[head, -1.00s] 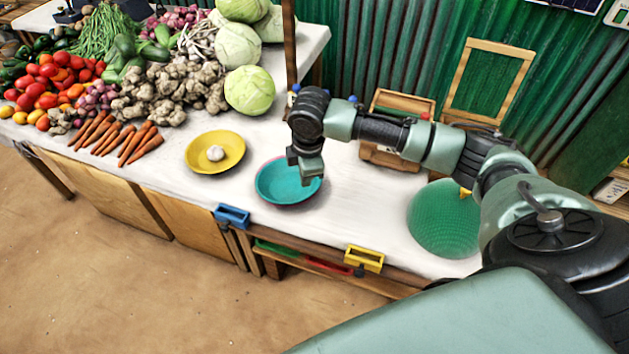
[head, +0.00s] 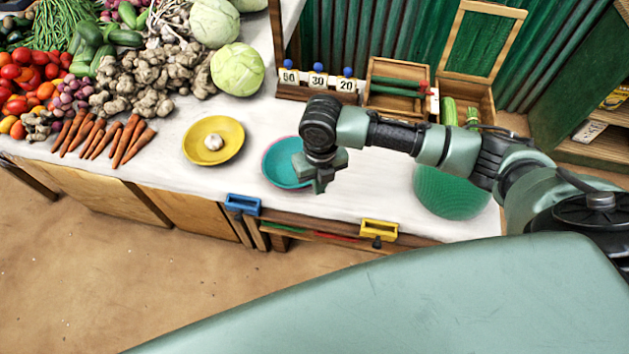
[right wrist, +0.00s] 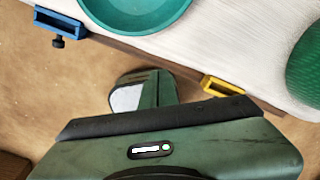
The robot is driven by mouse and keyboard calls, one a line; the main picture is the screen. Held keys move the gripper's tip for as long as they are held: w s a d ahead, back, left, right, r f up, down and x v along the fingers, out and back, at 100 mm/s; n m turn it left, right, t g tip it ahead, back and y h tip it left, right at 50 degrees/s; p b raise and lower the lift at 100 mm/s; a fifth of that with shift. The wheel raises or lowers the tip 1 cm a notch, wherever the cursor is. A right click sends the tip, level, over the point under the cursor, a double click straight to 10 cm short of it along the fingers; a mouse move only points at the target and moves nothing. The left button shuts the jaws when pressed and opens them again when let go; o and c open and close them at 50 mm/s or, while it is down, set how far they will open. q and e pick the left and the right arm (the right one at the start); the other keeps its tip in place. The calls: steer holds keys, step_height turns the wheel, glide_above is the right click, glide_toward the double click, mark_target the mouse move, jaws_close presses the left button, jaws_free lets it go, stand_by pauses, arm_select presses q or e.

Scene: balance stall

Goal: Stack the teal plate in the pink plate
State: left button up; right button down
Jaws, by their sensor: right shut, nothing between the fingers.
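The teal plate (head: 283,173) lies on the white counter top, right of the yellow plate. A thin pink rim, seemingly the pink plate (head: 265,157), shows along its upper left edge; the rest of the pink plate is hidden beneath the teal one. My right gripper (head: 321,184) is shut and empty, over the right side of the teal plate and covering part of it in the head view. In the right wrist view the teal plate (right wrist: 140,12) is at the top, clear of the fingers (right wrist: 145,90). My left gripper is not in view.
A yellow plate (head: 225,130) holds a garlic bulb. A green dome-shaped thing (head: 450,192) stands to the right under my arm. Blue (head: 243,204) and yellow (head: 379,230) holders sit on the front edge. Number cards (head: 318,82) stand behind; vegetables fill the left.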

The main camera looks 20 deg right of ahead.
steer(key=w+f, duration=0.1)
steer(key=f, duration=0.1)
steer(key=w+f+p, duration=0.1)
steer(key=f, duration=0.1)
steer(key=w+f, duration=0.1)
steer(key=f, duration=0.1)
steer(key=shift+w+f+p, duration=0.1)
steer(key=shift+p, duration=0.2)
steer(key=shift+w, duration=0.5)
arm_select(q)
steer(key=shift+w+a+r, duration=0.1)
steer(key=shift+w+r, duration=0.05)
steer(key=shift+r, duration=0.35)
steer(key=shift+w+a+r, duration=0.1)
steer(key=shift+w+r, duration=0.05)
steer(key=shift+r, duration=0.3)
arm_select(e)
steer(key=shift+w+f+b, duration=0.2)
steer(key=shift+w+b, duration=0.3)
steer(key=shift+w, duration=0.55)
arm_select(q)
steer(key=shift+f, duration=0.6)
arm_select(e)
steer(key=shift+r, duration=0.1)
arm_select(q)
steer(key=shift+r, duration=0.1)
arm_select(e)
steer(key=shift+r, duration=0.1)
